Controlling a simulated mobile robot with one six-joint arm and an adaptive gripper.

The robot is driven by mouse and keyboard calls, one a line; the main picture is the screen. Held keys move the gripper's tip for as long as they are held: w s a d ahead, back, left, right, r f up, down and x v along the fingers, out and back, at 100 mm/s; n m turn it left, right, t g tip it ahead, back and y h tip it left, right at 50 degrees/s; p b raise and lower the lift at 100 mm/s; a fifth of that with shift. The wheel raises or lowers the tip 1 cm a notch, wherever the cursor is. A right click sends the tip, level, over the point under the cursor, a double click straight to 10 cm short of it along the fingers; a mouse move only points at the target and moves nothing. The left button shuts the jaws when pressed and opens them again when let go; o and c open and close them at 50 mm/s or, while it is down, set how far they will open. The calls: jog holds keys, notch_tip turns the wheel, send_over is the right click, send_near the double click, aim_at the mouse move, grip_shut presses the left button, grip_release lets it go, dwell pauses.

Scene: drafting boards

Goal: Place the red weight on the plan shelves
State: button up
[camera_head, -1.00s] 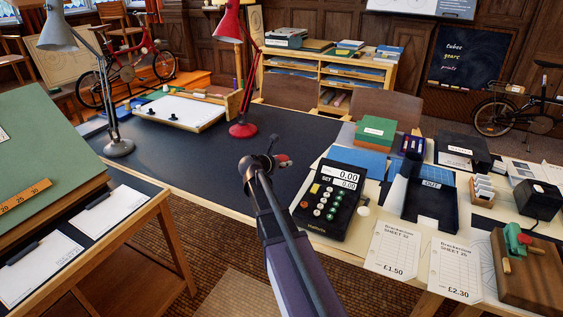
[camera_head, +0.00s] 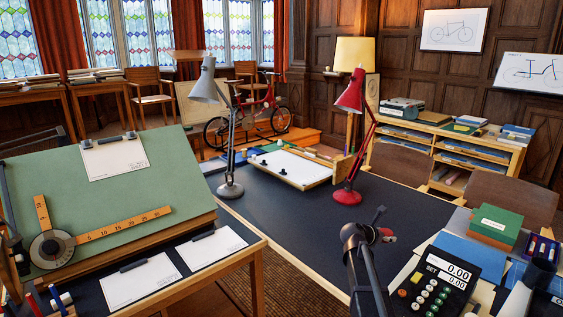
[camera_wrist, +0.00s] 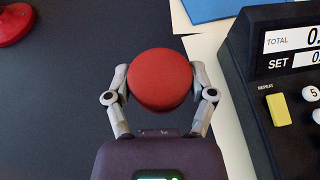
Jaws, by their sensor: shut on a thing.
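The red weight (camera_wrist: 160,80) is round with a smooth domed top. My gripper (camera_wrist: 160,88) is shut on it, one finger on each side. In the head view the weight (camera_head: 387,234) shows small at the end of my arm, above the dark desk top beside the till. My gripper also shows there (camera_head: 379,231), partly hidden by my wrist. The plan shelves (camera_head: 435,150) are a low light-wood unit against the panelled wall at the right rear, with blue and white papers inside and boxes and books on top.
A red desk lamp (camera_head: 349,197) and a grey lamp (camera_head: 230,190) stand on the dark desk (camera_head: 290,218). A white drawing board (camera_head: 291,168) lies between them. The till (camera_head: 437,283) and a green box (camera_head: 496,226) are at right. Chair backs (camera_head: 515,195) stand before the shelves.

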aim_at(385, 231)
notch_tip(385, 231, up, 15)
jog(key=p, duration=1.4)
jog(key=shift+r+p, duration=0.15)
jog(key=shift+p, duration=0.15)
jog(key=shift+a, duration=0.1)
